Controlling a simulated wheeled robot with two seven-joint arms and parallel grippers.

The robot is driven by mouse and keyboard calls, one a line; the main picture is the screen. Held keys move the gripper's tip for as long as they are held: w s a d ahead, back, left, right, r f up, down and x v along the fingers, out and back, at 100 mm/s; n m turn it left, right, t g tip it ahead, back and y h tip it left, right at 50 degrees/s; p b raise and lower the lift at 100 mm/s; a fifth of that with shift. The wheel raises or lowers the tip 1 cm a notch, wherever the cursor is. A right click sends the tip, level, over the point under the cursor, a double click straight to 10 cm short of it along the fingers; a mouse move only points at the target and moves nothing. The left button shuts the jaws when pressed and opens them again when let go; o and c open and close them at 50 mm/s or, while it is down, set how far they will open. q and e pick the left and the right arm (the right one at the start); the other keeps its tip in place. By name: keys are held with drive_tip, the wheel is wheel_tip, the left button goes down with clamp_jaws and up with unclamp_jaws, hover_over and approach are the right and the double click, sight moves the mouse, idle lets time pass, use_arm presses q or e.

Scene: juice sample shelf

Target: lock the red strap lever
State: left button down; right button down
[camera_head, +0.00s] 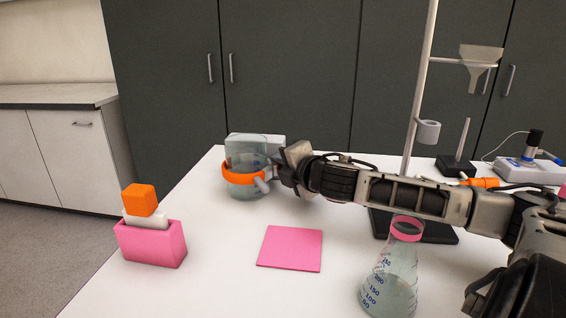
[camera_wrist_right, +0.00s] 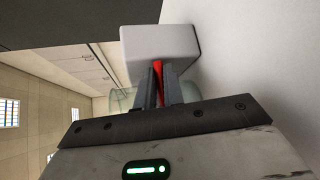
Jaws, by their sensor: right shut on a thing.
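A glass vessel (camera_head: 246,188) stands at the back left of the table, against a pale block (camera_head: 270,143). An orange strap (camera_head: 238,180) runs around it, with a short grey piece (camera_head: 262,186) sticking out in front. My right gripper (camera_head: 283,172) is at the vessel's right side, its fingertips partly hidden in the head view. In the right wrist view, the fingers (camera_wrist_right: 161,88) are closed around a thin red strap lever (camera_wrist_right: 159,68) in front of a pale block (camera_wrist_right: 160,47). The lever's far end is hidden. My left gripper is not in view.
A pink holder with an orange-topped item (camera_head: 150,244) stands at the front left. A pink mat (camera_head: 290,248) lies in the middle. A pink-necked flask (camera_head: 390,280) stands below my right arm, and a stand (camera_head: 421,90) with a funnel rises behind it.

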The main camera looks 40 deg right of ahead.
drive_tip(key=shift+r+n+y, duration=0.1)
drive_tip(key=shift+n+y, duration=0.2)
drive_tip(key=shift+y, duration=0.1)
drive_tip(key=shift+w+y+p, duration=0.15)
drive_tip(key=shift+y+p, duration=0.15)
drive_tip(key=shift+y, duration=0.1)
drive_tip(key=shift+a, duration=0.1)
drive_tip(key=c, duration=1.5)
unclamp_jaws()
